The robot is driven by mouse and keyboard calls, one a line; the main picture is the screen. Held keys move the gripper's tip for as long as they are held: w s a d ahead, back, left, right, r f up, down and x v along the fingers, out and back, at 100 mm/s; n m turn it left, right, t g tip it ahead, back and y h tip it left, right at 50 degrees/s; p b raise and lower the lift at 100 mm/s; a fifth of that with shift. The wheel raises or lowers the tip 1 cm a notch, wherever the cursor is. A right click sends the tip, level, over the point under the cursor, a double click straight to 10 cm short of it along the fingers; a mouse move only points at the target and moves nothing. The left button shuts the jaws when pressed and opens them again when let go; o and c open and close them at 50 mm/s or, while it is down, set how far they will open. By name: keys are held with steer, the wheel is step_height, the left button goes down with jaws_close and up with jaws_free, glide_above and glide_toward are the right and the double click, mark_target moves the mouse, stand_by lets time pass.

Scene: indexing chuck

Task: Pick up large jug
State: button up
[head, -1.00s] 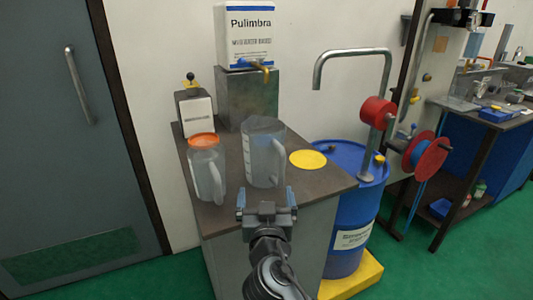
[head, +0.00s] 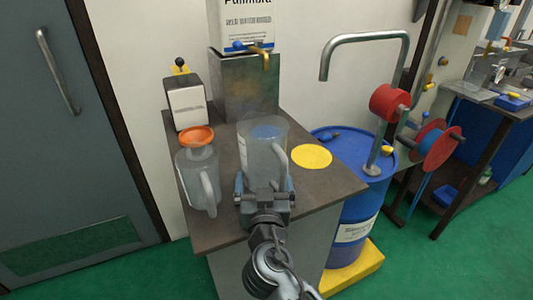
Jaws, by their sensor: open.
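The large jug (head: 262,150) is a clear, wide, open-topped jug with a handle on its right side. It stands upright on the dark counter (head: 228,228). A second clear jug (head: 196,178), narrower and with an orange funnel-like top (head: 197,138), stands to its left. My gripper (head: 264,188) is open at the near side of the large jug, with its two fingers spread to the left and right of the jug's lower part. The gripper hides the jug's base. I cannot tell whether the fingers touch it.
A yellow disc (head: 311,157) lies on the counter to the right. A metal block (head: 245,88) with a tapped white container (head: 245,22) stands behind. A white dispenser box (head: 187,103) is at back left. A blue drum (head: 352,212) with a pump pipe stands right of the counter.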

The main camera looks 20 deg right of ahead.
steer(key=c, duration=0.7)
steer(key=shift+c, duration=0.3)
steer(key=shift+r, duration=0.1)
